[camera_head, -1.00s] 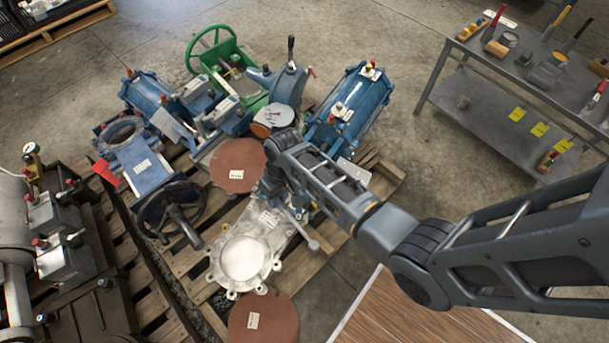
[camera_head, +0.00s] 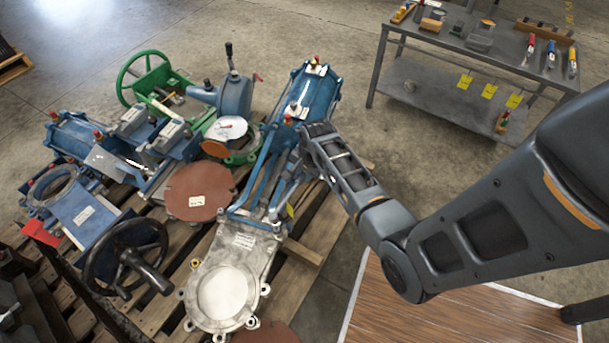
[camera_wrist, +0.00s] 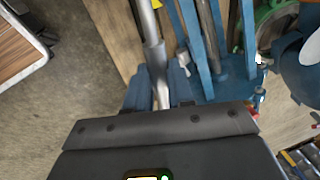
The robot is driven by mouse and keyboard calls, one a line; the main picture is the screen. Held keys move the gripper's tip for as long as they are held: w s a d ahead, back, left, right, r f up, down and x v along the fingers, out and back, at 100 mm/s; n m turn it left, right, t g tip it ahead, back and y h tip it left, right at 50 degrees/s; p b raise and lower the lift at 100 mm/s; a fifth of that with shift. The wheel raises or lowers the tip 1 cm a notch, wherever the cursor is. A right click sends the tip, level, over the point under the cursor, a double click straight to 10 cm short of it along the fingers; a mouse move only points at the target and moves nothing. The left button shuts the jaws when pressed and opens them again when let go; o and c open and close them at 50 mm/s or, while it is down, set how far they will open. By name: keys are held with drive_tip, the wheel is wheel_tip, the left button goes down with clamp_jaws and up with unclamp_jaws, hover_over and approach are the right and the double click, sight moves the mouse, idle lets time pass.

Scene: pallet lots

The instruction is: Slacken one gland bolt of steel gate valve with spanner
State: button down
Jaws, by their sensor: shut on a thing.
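The steel gate valve (camera_head: 240,250) lies on the pallet in the head view, with a silver body, a round pale disc in its lower end and a blue yoke running up and right. The yoke (camera_wrist: 201,45) also shows in the wrist view as blue bars. My gripper (camera_wrist: 160,88) is shut on the spanner (camera_wrist: 150,28), a steel bar that runs up out of the wrist view, beside the yoke. In the head view my wrist is above the yoke's right side and hides the fingers. The gland bolts are too small to make out, and the spanner's working end is not seen.
A blue cylinder (camera_head: 304,95), a black handwheel (camera_head: 122,258), a green handwheel valve (camera_head: 145,78) and brown discs (camera_head: 200,190) crowd the pallet around the valve. A grey tool bench (camera_head: 430,103) stands at upper right. Bare floor lies between bench and pallet.

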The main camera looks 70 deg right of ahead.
drive_tip(key=shift+r, duration=0.1)
idle(0.3)
drive_tip(key=s+b+x, duration=0.1)
drive_tip(key=b+x, duration=0.2)
drive_tip(key=x, duration=0.3)
drive_tip(key=shift+s+b+x, duration=0.1)
drive_tip(key=shift+b+x, duration=0.15)
drive_tip(key=shift+x, duration=0.35)
drive_tip(key=shift+s+b+x, duration=0.15)
drive_tip(key=shift+b+x, duration=0.05)
drive_tip(key=shift+x, duration=0.45)
idle(2.6)
drive_tip(key=shift+w+a, duration=0.1)
drive_tip(key=shift+w, duration=0.1)
drive_tip(key=shift+w+n, duration=0.55)
drive_tip(key=shift+n, duration=0.05)
drive_tip(key=shift+w+b, duration=0.2)
drive_tip(key=shift+b, duration=0.1)
drive_tip(key=shift+w+n, duration=0.5)
drive_tip(key=shift+w, duration=0.1)
drive_tip(key=shift+w, duration=0.15)
idle(0.5)
